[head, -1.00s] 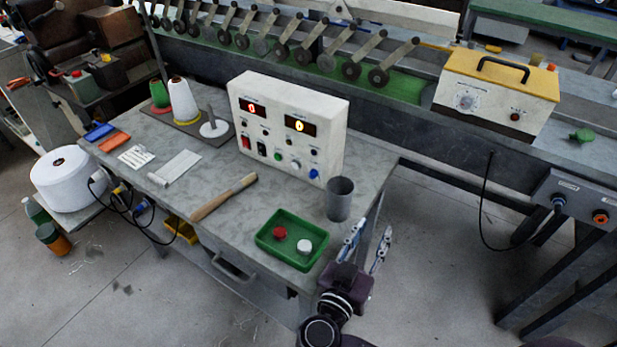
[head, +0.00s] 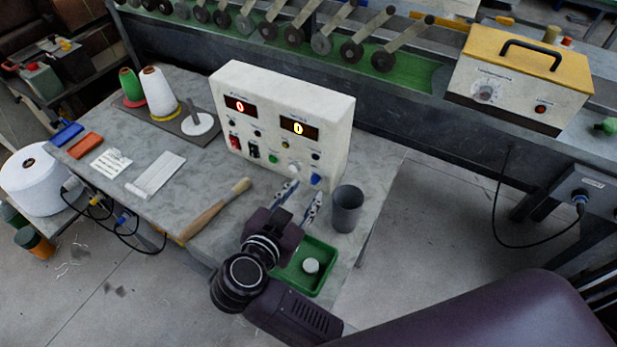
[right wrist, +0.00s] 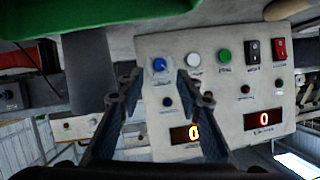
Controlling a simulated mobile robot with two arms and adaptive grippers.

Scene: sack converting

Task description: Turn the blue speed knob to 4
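The white control box (head: 270,110) stands on the grey table, with two displays each reading 0. Its blue knob (head: 316,178) is at the lower right of the front panel; it also shows in the right wrist view (right wrist: 159,64), where the panel appears upside down. My right gripper (head: 303,197) is open and empty, its fingers pointing at the lower right of the panel. In the right wrist view the blue knob lies between the fingertips (right wrist: 160,80), with no visible contact. The knob's scale is too small to read. My left gripper is not in view.
A white knob (head: 294,170) and green button (head: 272,158) sit beside the blue knob. A grey cup (head: 347,208) stands close right of my gripper. A green tray (head: 322,284) lies below it, partly hidden by my arm. A wooden-handled brush (head: 213,211) lies left.

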